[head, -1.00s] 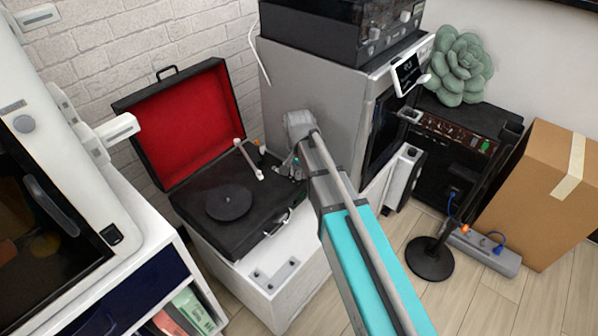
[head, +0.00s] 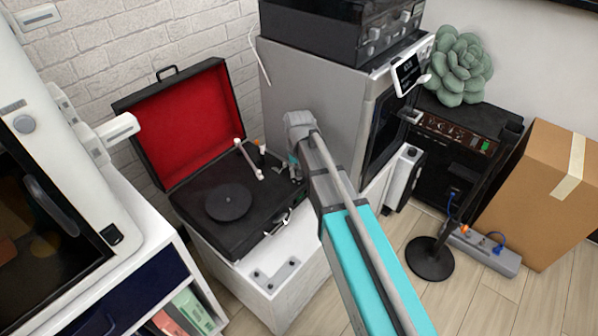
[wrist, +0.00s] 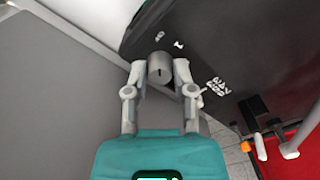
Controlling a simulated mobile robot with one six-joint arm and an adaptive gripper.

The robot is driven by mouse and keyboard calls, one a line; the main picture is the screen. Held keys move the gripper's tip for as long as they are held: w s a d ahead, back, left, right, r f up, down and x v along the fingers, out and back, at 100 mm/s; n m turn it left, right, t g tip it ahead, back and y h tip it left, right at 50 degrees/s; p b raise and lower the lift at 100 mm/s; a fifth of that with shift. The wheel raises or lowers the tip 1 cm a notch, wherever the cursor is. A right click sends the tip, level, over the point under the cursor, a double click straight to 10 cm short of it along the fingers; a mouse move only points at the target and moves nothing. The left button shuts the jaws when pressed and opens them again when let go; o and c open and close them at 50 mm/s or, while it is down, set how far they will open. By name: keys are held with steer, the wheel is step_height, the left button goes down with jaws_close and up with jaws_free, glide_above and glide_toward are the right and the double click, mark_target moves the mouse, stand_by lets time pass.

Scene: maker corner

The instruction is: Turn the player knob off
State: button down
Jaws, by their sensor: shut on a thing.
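The record player (head: 190,207) is an open black case with a red-lined lid, standing on a white cabinet. Its knob (wrist: 160,66) is a small grey cylinder with a dark pointer line, on the black deck in the wrist view. My gripper (wrist: 158,74) is shut on the knob, one finger on each side. In the head view my gripper (head: 295,164) is at the deck's right back corner, where my arm partly covers it and the knob cannot be made out. White markings lie beside the knob in the wrist view.
The tonearm (head: 249,160) and platter (head: 228,201) are left of my gripper. A tall grey appliance (head: 311,92) stands close on the right. A black amplifier (head: 462,150), a stand and a cardboard box (head: 545,200) are farther right.

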steer(key=shift+s, duration=0.1)
steer(key=shift+c, duration=2.2)
jaws_free()
steer(key=shift+m, duration=0.4)
